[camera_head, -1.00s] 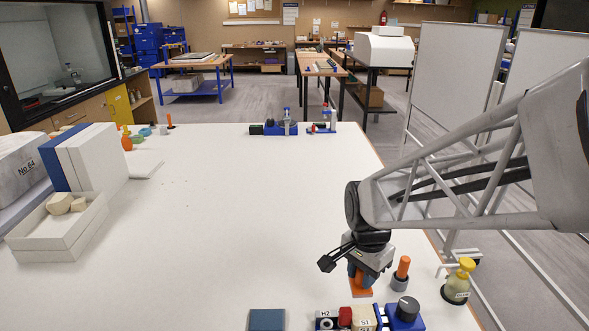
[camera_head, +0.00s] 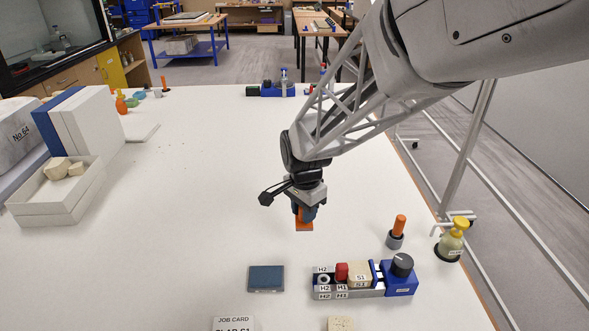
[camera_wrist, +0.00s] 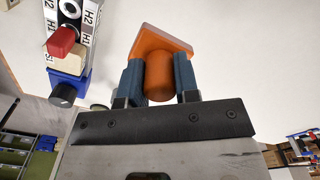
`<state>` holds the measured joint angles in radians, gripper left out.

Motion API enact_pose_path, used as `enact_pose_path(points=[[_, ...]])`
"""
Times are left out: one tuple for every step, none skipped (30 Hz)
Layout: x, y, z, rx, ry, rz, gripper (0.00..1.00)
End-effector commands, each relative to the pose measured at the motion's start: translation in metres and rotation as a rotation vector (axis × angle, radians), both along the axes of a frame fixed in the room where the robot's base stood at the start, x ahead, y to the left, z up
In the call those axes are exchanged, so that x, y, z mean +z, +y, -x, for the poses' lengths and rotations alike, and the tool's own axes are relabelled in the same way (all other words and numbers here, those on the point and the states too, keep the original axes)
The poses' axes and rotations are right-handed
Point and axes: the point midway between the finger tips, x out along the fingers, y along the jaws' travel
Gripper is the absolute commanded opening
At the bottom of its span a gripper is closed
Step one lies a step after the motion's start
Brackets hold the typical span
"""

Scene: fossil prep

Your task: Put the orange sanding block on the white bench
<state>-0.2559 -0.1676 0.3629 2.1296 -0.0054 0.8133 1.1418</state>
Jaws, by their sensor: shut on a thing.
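The orange sanding block (camera_head: 304,226) has a flat pad and a rounded grip. My gripper (camera_head: 304,211) is shut on it, with the pad hanging below the fingers. In the wrist view, the two blue fingers of my gripper (camera_wrist: 158,82) clamp the rounded grip of the orange sanding block (camera_wrist: 162,42) from both sides. The white bench (camera_head: 200,200) spreads under and around it. The block is over the middle-right part of the bench; whether it touches the surface I cannot tell.
A blue fixture with a black knob (camera_head: 402,265), a dark blue pad (camera_head: 266,278), an orange-handled tool (camera_head: 398,228) and a yellow-topped bottle (camera_head: 452,240) stand in front and to the right. A tray (camera_head: 60,205) and boxes stand left. The bench's middle is clear.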

Motion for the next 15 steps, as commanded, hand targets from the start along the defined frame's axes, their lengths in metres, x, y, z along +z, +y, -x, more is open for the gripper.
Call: enact_pose_path(points=[[-0.0006, 0.0017, -0.0010, 0.001, 0.000, 0.000, 0.00], [-0.0008, 0.0023, -0.0014, 0.001, 0.000, 0.000, 0.00], [-0.0009, 0.0027, -0.0015, 0.001, 0.000, 0.000, 0.00], [-0.0010, 0.0028, -0.0017, 0.001, 0.000, 0.000, 0.00], [-0.0010, 0.0029, -0.0018, 0.001, 0.000, 0.000, 0.00], [-0.0009, 0.0028, -0.0017, 0.000, 0.000, 0.000, 0.00], [-0.0009, 0.0027, -0.0018, 0.000, 0.000, 0.000, 0.00], [-0.0009, 0.0027, -0.0017, 0.000, 0.000, 0.000, 0.00], [-0.0009, 0.0027, -0.0017, 0.000, 0.000, 0.000, 0.00], [-0.0008, 0.0026, -0.0016, 0.000, 0.000, 0.000, 0.00], [-0.0009, 0.0026, -0.0016, 0.000, 0.000, 0.000, 0.00], [-0.0011, 0.0026, -0.0016, 0.000, 0.000, 0.000, 0.00], [-0.0015, 0.0025, -0.0015, 0.000, 0.001, 0.001, 0.00], [-0.0024, 0.0025, -0.0015, 0.000, 0.001, 0.001, 0.00], [-0.0041, 0.0025, -0.0015, 0.000, 0.001, 0.001, 0.00]])
